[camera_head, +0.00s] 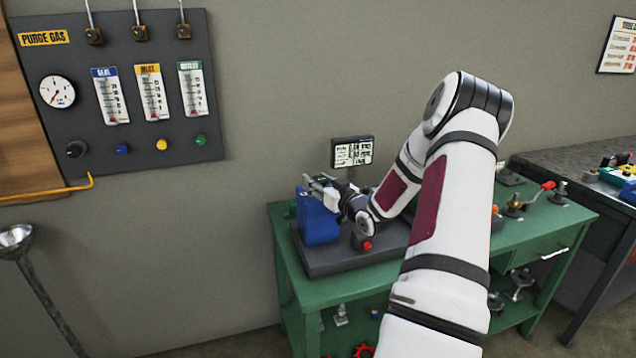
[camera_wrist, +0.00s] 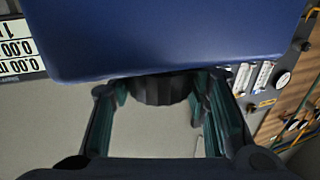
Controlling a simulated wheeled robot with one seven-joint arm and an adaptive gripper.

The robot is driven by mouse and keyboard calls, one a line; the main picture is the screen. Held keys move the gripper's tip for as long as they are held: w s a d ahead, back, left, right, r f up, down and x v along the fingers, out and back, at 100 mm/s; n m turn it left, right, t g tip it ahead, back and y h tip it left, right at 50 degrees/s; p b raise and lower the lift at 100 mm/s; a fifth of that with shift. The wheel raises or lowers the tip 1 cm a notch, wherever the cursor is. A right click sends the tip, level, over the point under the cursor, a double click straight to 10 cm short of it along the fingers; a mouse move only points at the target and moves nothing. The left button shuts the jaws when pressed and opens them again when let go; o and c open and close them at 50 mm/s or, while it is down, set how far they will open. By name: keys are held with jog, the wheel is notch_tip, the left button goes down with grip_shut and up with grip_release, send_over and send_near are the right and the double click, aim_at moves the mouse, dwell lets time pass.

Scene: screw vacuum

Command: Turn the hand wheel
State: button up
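A dark, ridged round part (camera_wrist: 160,90), which looks like the hand wheel, shows in the wrist view under the edge of a blue housing (camera_wrist: 180,35). My gripper (camera_wrist: 160,101) has its two fingers wide apart, one on each side of this ridged part. Whether the fingertips touch it cannot be told. In the head view, the blue housing (camera_head: 318,222) stands upright on a dark base plate (camera_head: 335,262) on the green bench. My gripper (camera_head: 322,185) is at the top of the housing there, and the wheel cannot be made out.
The green bench (camera_head: 283,245) holds a small display (camera_head: 352,152) behind the housing, a red knob (camera_head: 367,245) in front, and brass fittings (camera_head: 515,205) to the right. A purge gas panel (camera_head: 180,40) hangs on the wall at left. A second bench (camera_head: 560,160) stands at right.

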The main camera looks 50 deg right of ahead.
jog(key=shift+w+h+b, duration=0.1)
jog(key=shift+h+b, duration=0.2)
jog(key=m+g+h+b, duration=0.1)
jog(key=m+h+b, duration=0.1)
jog(key=m+g+h+b, duration=0.1)
jog(key=m+h, duration=0.1)
jog(key=h, duration=0.1)
jog(key=shift+w+a+f+g+b, duration=0.15)
jog(key=shift+w+a+g+b, duration=0.05)
jog(key=shift+g+b, duration=0.2)
jog(key=m+g+h+b, duration=0.3)
jog(key=g+h+b, duration=0.1)
jog(key=b, duration=0.1)
jog(key=shift+m, duration=0.3)
jog(key=m+g+h+b, duration=0.2)
jog(key=m+g+b, duration=0.1)
jog(key=g+b, duration=0.1)
jog(key=shift+g+b, duration=0.4)
jog(key=m+g+h+b, duration=0.1)
jog(key=m+g, duration=0.3)
jog(key=g, duration=0.1)
jog(key=shift+s+d+m+g, duration=0.1)
jog(key=shift+m+g, duration=1.6)
jog(key=shift+g, duration=1)
jog(key=shift+r+g, duration=0.2)
jog(key=shift+g, duration=0.1)
jog(key=o, duration=1.2)
jog(key=shift+d, duration=0.1)
jog(key=shift+c, duration=0.2)
